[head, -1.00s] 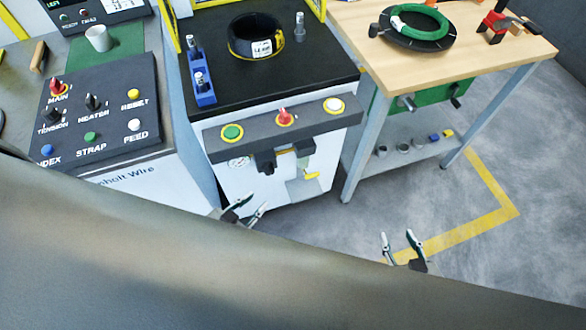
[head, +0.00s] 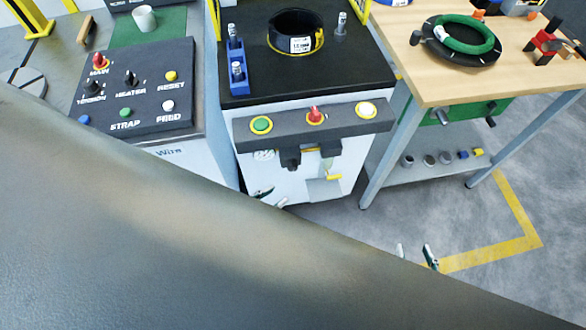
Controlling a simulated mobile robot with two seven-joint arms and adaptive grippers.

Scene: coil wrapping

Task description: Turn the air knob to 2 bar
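The black air knob (head: 290,158) is on the white front of the middle machine, under its grey button bar. A small round gauge (head: 264,155) sits just left of it, too small to read. My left gripper (head: 271,198) is below the knob and apart from it, fingers spread and empty, partly hidden by a large grey surface in front. My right gripper (head: 416,255) is lower right over the floor, fingertips apart and empty, its base hidden by the same surface.
The button bar (head: 345,120) has a green button, a red knob and a white button. A black control panel (head: 150,95) is at left. A wooden table (head: 400,55) holding a green-wrapped coil (head: 465,36) is at right. A large grey surface blocks the lower left.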

